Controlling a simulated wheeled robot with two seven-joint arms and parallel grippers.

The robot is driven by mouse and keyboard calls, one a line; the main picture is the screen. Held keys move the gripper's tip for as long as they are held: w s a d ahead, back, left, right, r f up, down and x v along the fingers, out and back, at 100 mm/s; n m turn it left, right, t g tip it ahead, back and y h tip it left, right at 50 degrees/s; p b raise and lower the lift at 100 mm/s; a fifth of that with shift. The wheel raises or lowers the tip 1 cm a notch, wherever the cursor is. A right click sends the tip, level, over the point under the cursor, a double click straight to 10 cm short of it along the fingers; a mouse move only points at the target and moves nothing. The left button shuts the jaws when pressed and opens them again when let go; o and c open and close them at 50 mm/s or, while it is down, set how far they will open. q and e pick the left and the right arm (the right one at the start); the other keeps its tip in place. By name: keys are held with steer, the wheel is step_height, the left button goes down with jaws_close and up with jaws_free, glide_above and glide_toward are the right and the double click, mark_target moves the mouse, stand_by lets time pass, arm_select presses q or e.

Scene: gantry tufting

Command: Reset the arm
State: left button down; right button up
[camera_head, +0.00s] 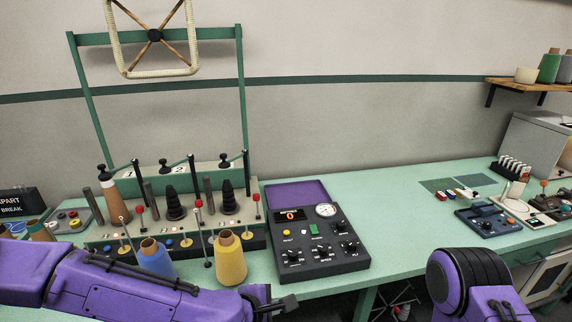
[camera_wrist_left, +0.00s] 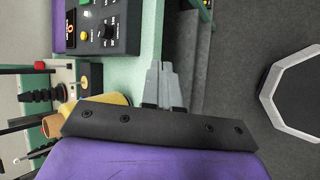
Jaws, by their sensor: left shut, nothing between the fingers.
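My left arm comes in from the left along the table's front edge in the head view. Its gripper (camera_head: 287,303) is by the front edge, just below the control box. In the left wrist view the gripper's fingers (camera_wrist_left: 161,68) are together, with nothing held. They point past the table edge, beside the dark control box (camera_wrist_left: 105,25). The yellow thread cone (camera_head: 230,258) stands just behind my left wrist, and the blue cone (camera_head: 156,258) is left of it. My right arm shows at the lower right; its gripper is out of view.
The green table (camera_head: 400,200) has clear room right of the control box (camera_head: 312,240). A green frame with spindles and posts (camera_head: 185,205) stands at the left. A blue device (camera_head: 487,220) and small tools sit at the right. A shelf (camera_head: 530,85) hangs above.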

arm_select(q)
steer(key=s+a+f+m+g+y+b, duration=0.1)
steer(key=s+a+f+m+y, duration=0.2)
steer(key=f, duration=0.4)
steer(key=s+a+f+b, duration=0.1)
steer(key=s+a+f, duration=0.2)
steer(key=a+f, duration=0.3)
steer(key=s+a+f+m+g+y+b, duration=0.1)
steer(key=s+a+f+m+y+b, duration=0.2)
steer(key=f, duration=0.5)
steer(key=s+a+f+m+g+y+b, duration=0.2)
steer(key=s+a+f+m+b, duration=0.2)
steer(key=s+a+f, duration=0.7)
steer(key=s+a, duration=0.4)
steer(key=shift+a+f, duration=0.25)
steer(key=shift+f, duration=0.15)
